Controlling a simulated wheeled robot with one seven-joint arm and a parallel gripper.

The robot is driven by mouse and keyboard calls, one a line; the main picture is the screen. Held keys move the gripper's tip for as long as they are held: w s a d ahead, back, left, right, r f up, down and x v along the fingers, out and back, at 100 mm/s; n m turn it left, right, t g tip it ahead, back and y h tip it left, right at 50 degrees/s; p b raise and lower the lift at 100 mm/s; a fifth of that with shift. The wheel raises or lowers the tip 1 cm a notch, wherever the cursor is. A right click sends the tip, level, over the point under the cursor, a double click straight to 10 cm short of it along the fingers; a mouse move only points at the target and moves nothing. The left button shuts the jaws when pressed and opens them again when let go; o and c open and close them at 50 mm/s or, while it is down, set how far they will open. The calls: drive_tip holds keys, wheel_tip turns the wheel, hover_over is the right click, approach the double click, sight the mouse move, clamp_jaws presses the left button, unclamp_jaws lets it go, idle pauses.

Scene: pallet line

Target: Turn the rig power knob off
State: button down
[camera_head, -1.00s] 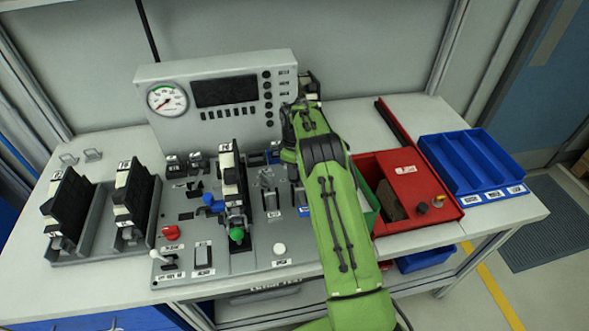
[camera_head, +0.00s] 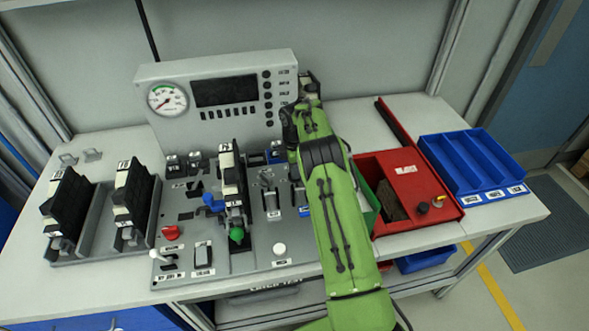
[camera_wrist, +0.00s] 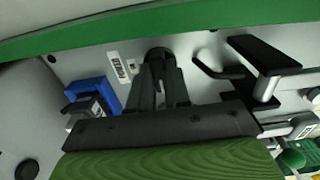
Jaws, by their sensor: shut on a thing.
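A black round knob (camera_wrist: 158,53) sits on the grey rig panel (camera_wrist: 90,62) in the wrist view, beside a small white label (camera_wrist: 118,66). I cannot read the label. My gripper (camera_wrist: 161,70) is shut on this knob, with its two dark fingers around it. In the head view my green arm hides the knob and the fingers. The rig panel (camera_head: 232,262) also shows there, to the left of my arm. Which way the knob points cannot be told.
A blue part (camera_wrist: 96,92) and a black handle (camera_wrist: 262,58) stand close to the fingers. The gauge console (camera_head: 215,128) rises behind the panel. A red tray (camera_head: 448,213) and a blue divided tray (camera_head: 478,170) lie right of my arm.

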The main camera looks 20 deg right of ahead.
drive_tip(key=shift+r, duration=0.1)
idle(0.3)
drive_tip(key=c, duration=1.1)
unclamp_jaws()
wheel_tip(320, 180, up, 16)
drive_tip(key=p, duration=0.4)
